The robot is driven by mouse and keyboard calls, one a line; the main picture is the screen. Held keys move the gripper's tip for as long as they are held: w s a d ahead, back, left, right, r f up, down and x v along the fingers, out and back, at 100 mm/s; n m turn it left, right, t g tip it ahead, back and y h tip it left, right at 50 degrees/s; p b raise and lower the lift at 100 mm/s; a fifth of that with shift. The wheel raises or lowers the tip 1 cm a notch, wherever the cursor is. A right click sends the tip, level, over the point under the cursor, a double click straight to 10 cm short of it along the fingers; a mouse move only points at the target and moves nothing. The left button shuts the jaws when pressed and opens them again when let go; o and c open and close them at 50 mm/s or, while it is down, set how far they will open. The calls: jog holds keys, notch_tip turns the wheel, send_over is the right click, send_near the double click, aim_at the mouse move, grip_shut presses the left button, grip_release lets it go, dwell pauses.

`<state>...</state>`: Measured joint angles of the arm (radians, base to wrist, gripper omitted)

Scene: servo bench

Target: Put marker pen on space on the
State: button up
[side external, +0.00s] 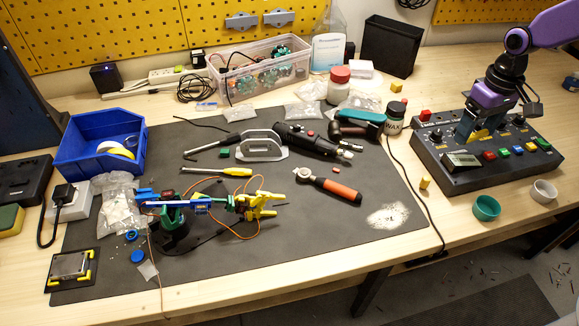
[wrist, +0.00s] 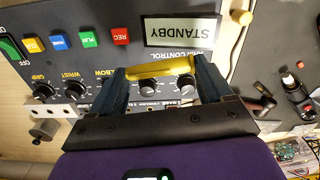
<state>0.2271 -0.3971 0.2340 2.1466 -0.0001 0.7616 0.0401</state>
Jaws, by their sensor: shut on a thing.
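My gripper (side external: 478,128) is low over the control console (side external: 452,184) at the right. In the wrist view my gripper (wrist: 158,78) is shut on a yellow bar-like piece (wrist: 160,74), which spans both dark fingers above the console's knobs. The piece also shows in the side view (side external: 478,136), partly hidden by the fingers. I cannot tell whether it is a marker pen, or whether it touches the console. The console's display (wrist: 182,30) reads STANDBY, with coloured buttons beside it.
A teal cup (side external: 486,208) and a pale cup (side external: 544,191) stand in front. The dark mat (side external: 300,240) holds tools and a small toy-like arm (side external: 176,222).

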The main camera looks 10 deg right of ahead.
jog(key=s+a+r+n, duration=0.1)
jog(key=s+a+n, duration=0.1)
jog(key=a+n, duration=0.65)
jog(key=s+a+r+n, duration=0.2)
jog(key=a+n, duration=0.3)
jog(key=a, duration=0.7)
jog(key=s+a+r+n, duration=0.1)
jog(key=s+a+n, duration=0.2)
jog(key=a+n, duration=0.55)
jog(key=m, duration=0.1)
send_over(292, 186)
jog(key=f, duration=0.9)
jog(key=shift+s+d, duration=0.15)
jog(key=shift+s, duration=0.1)
jog(key=shift+w+a+f, duration=0.15)
jog(key=shift+a+f, duration=0.05)
jog(key=shift+f, duration=1.6)
jog(key=shift+f, duration=0.1)
jog(key=o, duration=0.9)
